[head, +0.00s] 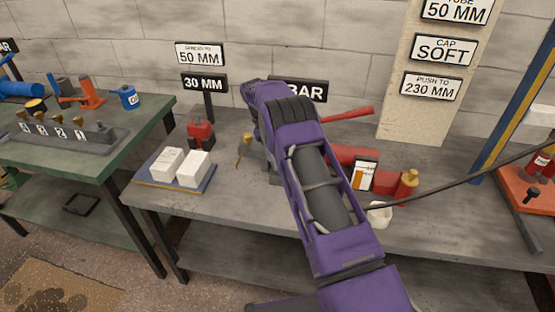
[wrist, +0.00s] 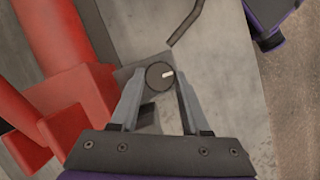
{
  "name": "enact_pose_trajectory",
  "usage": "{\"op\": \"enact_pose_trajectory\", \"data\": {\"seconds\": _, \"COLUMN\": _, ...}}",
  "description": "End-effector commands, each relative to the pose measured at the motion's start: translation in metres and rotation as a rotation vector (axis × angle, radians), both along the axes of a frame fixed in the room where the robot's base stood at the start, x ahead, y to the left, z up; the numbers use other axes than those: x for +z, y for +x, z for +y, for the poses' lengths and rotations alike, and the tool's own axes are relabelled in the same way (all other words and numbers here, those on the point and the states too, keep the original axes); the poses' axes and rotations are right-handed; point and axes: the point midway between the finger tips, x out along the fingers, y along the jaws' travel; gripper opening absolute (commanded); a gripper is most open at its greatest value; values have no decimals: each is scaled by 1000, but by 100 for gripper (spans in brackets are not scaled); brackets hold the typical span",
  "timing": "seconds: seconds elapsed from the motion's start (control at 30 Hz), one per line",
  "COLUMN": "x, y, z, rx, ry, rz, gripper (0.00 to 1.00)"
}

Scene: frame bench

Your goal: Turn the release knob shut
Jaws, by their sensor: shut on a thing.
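The release knob (wrist: 155,80) is a dark round disc with a short white mark pointing to the right in the wrist view. My gripper (wrist: 160,77) is shut on it, with one finger on either side. A grey block lies under the knob, beside a large red body (wrist: 75,95) with a red cylinder. In the head view my purple arm covers the knob and the gripper. A red lever (head: 348,115) and a red body (head: 345,155) show to the right of the arm.
A blue-edged tray (head: 150,180) with two white blocks (head: 166,164) and a red tool (head: 201,132) stand left of my arm. A white cup (head: 379,213) and a brass-topped red part (head: 407,184) are at right. A black hose (head: 470,181) crosses the right side.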

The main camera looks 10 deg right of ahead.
Motion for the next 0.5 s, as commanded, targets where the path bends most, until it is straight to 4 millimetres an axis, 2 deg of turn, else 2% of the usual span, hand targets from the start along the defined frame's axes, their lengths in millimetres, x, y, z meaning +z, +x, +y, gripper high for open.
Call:
{"op": "enact_pose_trajectory", "data": {"seconds": 0.43, "x": 0, "y": 0, "z": 1, "rx": -11, "ry": 2, "rz": -1, "gripper": 0}}
{"op": "enact_pose_trajectory", "data": {"seconds": 0.47, "x": 0, "y": 0, "z": 1, "rx": -11, "ry": 2, "rz": -1, "gripper": 50}}
{"op": "enact_pose_trajectory", "data": {"seconds": 0.5, "x": 0, "y": 0, "z": 1, "rx": -11, "ry": 1, "rz": 0, "gripper": 57}}
